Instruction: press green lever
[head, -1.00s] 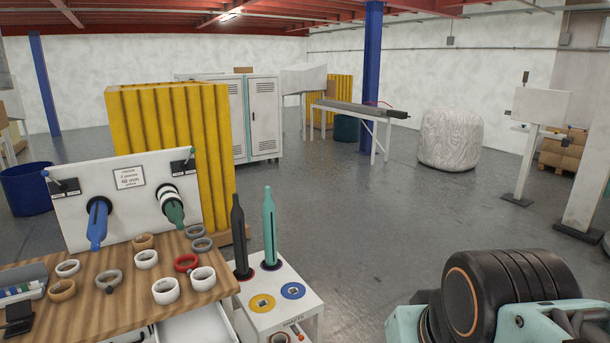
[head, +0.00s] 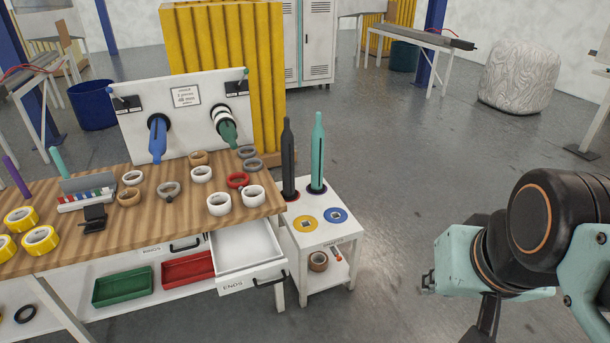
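A small lever with a green tip (head: 244,71) sticks out at the upper right corner of the white panel (head: 137,130) on the workbench. Below it on the panel is a green spindle (head: 228,132) with a white and black roll around its base. A blue spindle (head: 157,140) is to its left, and a lever with a blue tip (head: 112,91) is at the panel's upper left. My arm is at the right edge, well apart from the panel. A dark part that may be my gripper (head: 487,320) is cut off by the bottom edge; its fingertips cannot be made out.
The wooden bench (head: 110,232) holds several tape rolls and an open white drawer (head: 250,250). A white cart (head: 335,250) with a black spindle (head: 289,160) and a teal spindle (head: 318,152) stands right of the bench. The floor between cart and arm is clear.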

